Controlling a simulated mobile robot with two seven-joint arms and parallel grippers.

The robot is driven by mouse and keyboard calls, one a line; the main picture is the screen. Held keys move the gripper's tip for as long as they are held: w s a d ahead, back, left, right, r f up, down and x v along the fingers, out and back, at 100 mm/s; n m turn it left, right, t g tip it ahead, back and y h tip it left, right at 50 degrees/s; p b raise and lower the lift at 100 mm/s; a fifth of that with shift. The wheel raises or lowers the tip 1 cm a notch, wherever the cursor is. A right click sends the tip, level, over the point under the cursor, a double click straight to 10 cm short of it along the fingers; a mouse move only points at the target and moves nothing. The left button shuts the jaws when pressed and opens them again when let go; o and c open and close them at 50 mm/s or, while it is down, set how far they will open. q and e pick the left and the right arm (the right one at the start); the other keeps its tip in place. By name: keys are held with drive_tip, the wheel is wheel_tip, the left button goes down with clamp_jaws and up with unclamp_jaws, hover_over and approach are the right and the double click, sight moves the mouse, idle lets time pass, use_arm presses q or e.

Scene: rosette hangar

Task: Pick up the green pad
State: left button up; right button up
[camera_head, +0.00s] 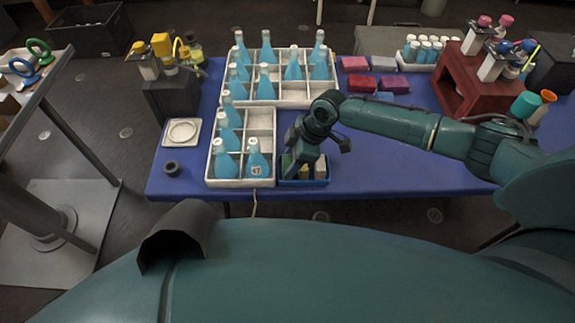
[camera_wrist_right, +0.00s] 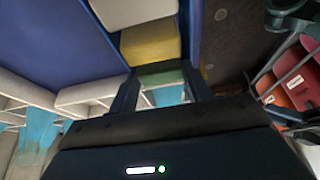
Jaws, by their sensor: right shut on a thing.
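My right gripper (camera_head: 298,152) reaches down over a small blue tray (camera_head: 303,183) near the front edge of the blue table. In the right wrist view, its two fingers (camera_wrist_right: 161,84) are shut on the green pad (camera_wrist_right: 160,77), which sits between them. Most of the green pad is hidden in the head view. A yellow pad (camera_wrist_right: 150,45) lies just beyond it, with a white pad (camera_wrist_right: 125,12) beyond that. The white pad also shows at the tray's right side in the head view (camera_head: 320,167). My left gripper is not in view.
A white crate (camera_head: 241,182) with blue bottles stands directly left of the tray, with a larger bottle crate (camera_head: 283,103) behind. Red packets (camera_head: 395,84) and a red stand (camera_head: 468,90) are at the back right. The table (camera_head: 410,170) is clear right of the tray.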

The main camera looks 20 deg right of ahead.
drive_tip(key=shift+r, duration=0.15)
wheel_tip(320, 180, up, 10)
idle(0.4)
drive_tip(key=o, duration=0.4)
drive_tip(key=shift+c, duration=1.3)
